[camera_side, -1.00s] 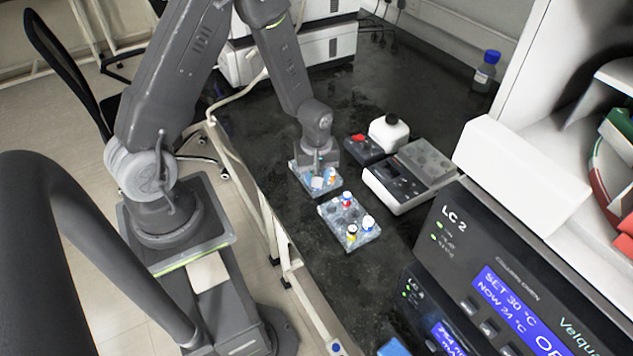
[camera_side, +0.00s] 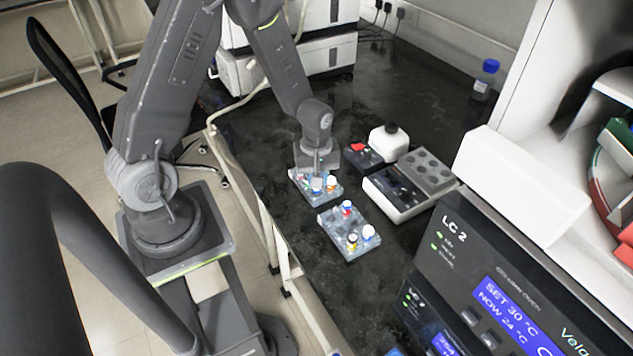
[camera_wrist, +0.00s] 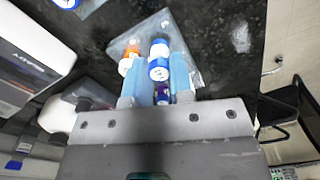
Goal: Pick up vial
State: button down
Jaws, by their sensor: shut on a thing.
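My gripper (camera_side: 318,172) is over the far vial rack (camera_side: 300,189), a clear grey block holding several small vials with coloured caps. In the wrist view, my gripper (camera_wrist: 158,75) has its pale blue fingers closed around a vial with a blue and white cap (camera_wrist: 158,65). Another vial with a purple-blue cap (camera_wrist: 162,93) shows between the fingers, closer to the palm. An orange and white vial (camera_wrist: 129,58) is beside the left finger. I cannot tell whether the held vial is clear of the rack. The vial bodies are mostly hidden.
A second rack (camera_side: 338,240) with several vials stands nearer the camera.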

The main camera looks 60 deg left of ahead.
jog(key=shift+r, duration=0.95)
jog(key=s+a+r, duration=0.6)
jog(key=s+a, duration=0.1)
jog(key=a, duration=0.2)
jog(key=shift+a+r, duration=0.15)
jog(key=shift+r, duration=0.2)
jog(key=c, duration=1.5)
grip_release()
jog(key=shift+c, duration=1.5)
jog(key=w+a+r, duration=0.1)
jog(key=w+a, duration=0.2)
jog(key=w, duration=0.8)
jog(key=w+d, duration=0.3)
jog(key=w, duration=0.8)
jog(key=w+d+r, duration=0.1)
jog(key=w+d, duration=0.3)
jog(key=w, duration=0.8)
jog(key=shift+r, duration=0.3)
